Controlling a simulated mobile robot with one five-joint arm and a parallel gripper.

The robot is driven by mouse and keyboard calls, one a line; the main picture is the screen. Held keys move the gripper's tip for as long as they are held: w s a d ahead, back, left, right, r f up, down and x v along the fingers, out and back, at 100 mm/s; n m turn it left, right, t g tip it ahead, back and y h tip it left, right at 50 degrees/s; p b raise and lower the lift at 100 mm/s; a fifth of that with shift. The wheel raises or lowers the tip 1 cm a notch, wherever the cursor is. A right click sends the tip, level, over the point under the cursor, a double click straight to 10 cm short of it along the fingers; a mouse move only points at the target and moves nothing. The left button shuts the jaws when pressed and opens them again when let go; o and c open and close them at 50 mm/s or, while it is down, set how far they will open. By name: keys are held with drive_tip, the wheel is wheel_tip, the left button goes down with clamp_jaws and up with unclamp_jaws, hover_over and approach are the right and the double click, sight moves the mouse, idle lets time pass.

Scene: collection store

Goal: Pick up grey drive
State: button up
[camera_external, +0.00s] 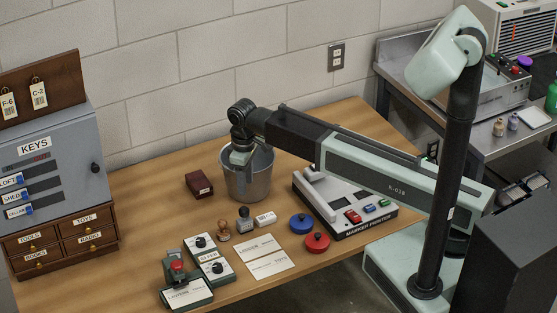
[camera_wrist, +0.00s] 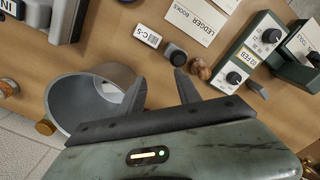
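I cannot pick out a grey drive with certainty in either view. My gripper (camera_external: 240,158) is beside or above the rim of a grey metal bucket (camera_external: 247,184); the external view does not settle the depth. In the wrist view my gripper (camera_wrist: 162,86) has its two dark fingers spread, with only wooden table showing between them. The bucket (camera_wrist: 62,105) lies to the left of the fingers there, and the part of its inside that shows looks empty. My gripper's body hides the lower part of the wrist view.
A dark red box (camera_external: 199,184) is left of the bucket. In front stand a small dark bottle (camera_external: 245,219), a brown stamp (camera_external: 223,229), a white C-5 tag (camera_wrist: 147,36), cards (camera_external: 258,256) and dial boxes (camera_external: 210,260). A marker printer (camera_external: 345,205) is at right.

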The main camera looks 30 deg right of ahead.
drive_tip(key=s+a+f+n+b, duration=0.1)
drive_tip(key=s+a+n, duration=0.1)
drive_tip(key=a, duration=0.7)
drive_tip(key=s+a+f+n+b, duration=0.1)
drive_tip(key=a+f+n, duration=0.1)
drive_tip(key=a, duration=0.8)
drive_tip(key=n, duration=0.3)
hover_over(174, 250)
drive_tip(key=shift+s+f, duration=0.2)
wheel_tip(174, 250, down, 8)
drive_tip(key=b, duration=0.8)
drive_tip(key=shift+w, duration=0.15)
drive_tip(key=shift+r, duration=0.15)
drive_tip(key=shift+c, duration=0.7)
clamp_jaws()
